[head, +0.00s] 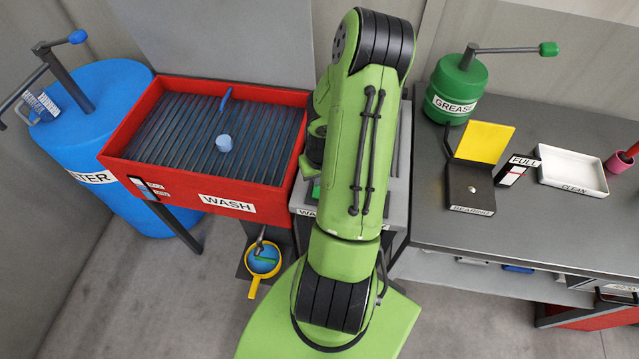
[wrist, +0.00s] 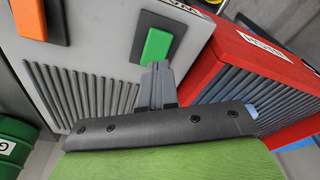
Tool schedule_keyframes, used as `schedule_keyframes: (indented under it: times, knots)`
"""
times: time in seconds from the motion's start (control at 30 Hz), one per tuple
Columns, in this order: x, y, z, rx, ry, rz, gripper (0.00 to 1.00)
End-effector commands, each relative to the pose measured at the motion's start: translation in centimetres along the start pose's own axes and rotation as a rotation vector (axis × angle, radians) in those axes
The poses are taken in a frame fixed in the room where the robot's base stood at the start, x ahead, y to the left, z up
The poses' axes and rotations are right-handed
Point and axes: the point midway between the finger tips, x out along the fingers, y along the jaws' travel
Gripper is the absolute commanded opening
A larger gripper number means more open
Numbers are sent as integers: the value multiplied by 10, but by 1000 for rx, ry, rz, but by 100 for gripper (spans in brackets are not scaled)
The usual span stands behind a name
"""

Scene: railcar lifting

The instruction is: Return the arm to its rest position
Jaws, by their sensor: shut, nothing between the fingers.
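My green arm (head: 352,150) rises in the middle of the head view and bends at a black upper joint. It hides my gripper there. In the wrist view my gripper (wrist: 158,84) is shut and empty, its grey fingers pressed together. The fingers look apart from the cabinet, though the exact gap is unclear.
A red wash tub (head: 118,150) with a grille stands left of my arm, beside a blue water drum (head: 105,95). A grey bench (head: 470,232) on the right bears a green grease pot (head: 455,88), a black bearing box (head: 470,190) and a white tray (head: 572,170). A yellow-rimmed pan (head: 263,260) hangs below.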

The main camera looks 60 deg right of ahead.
Motion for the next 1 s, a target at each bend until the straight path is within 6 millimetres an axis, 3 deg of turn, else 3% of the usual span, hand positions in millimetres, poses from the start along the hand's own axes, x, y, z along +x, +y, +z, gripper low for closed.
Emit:
schedule_keyframes:
  times: [0.23, 0.83, 0.93, 1.0]
  knots:
    - [-25, 0, -4, 0, -1, 0, 0]
    - [-25, -1, -5, -6, 2, 3, 0]
    - [-46, -16, -13, -58, 20, 25, 0]
    - [-76, -39, -20, -125, 46, 48, 0]
